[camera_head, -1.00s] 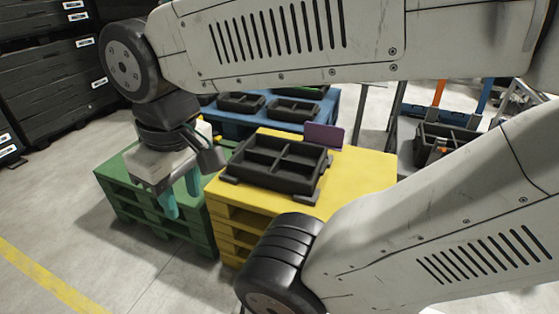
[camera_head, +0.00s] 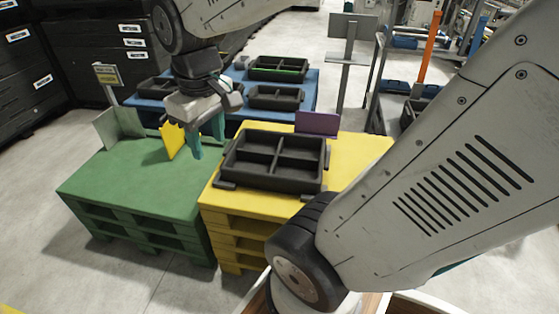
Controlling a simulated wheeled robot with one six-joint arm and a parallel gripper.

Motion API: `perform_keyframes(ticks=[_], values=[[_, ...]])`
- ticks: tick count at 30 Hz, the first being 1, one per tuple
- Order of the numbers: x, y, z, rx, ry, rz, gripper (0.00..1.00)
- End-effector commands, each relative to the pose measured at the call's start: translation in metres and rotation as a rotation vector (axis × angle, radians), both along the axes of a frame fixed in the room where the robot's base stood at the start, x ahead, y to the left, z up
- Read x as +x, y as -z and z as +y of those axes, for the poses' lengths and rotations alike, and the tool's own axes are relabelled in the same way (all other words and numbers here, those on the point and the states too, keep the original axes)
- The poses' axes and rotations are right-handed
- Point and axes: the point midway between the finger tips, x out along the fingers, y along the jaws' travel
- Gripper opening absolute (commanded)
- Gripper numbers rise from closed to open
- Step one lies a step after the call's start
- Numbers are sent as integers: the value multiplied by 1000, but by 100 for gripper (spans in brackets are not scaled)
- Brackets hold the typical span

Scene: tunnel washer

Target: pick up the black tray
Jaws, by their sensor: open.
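A black tray (camera_head: 268,182) with several compartments sits flat on a yellow pallet stack (camera_head: 355,160) in the middle of the head view. My gripper (camera_head: 207,143) hangs to the left of this tray and higher in the picture, with its teal fingers pointing down. The fingers are apart and empty, and they do not touch the tray. Two more black trays lie on the blue pallet behind: one in the middle (camera_head: 275,103) and one farther back (camera_head: 278,75). Another dark tray at the left (camera_head: 155,88) is partly hidden by my arm.
A green pallet stack (camera_head: 125,190) with a bare top stands left of the yellow one. A purple panel (camera_head: 317,123) stands upright at the yellow pallet's back edge. Dark cabinets (camera_head: 110,45) line the left.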

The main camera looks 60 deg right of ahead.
Motion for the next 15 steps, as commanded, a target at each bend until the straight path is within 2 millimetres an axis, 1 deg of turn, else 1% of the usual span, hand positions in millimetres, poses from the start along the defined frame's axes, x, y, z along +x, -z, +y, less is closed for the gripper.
perform_keyframes(ticks=[1, 3, 5, 6, 8, 9, 11, 12, 14, 15], values=[[18, 10, -15, 0, -8, 18, 45], [41, 24, -36, -4, -34, 26, 45], [59, 38, -55, -6, -57, 34, 45], [71, 49, -69, -7, -71, 37, 45], [86, 66, -92, -9, -93, 45, 45], [95, 79, -107, -9, -108, 49, 45], [106, 100, -131, -8, -130, 57, 45], [112, 116, -147, -8, -145, 61, 45], [119, 140, -172, -7, -167, 67, 45], [122, 157, -188, -6, -181, 71, 45]])
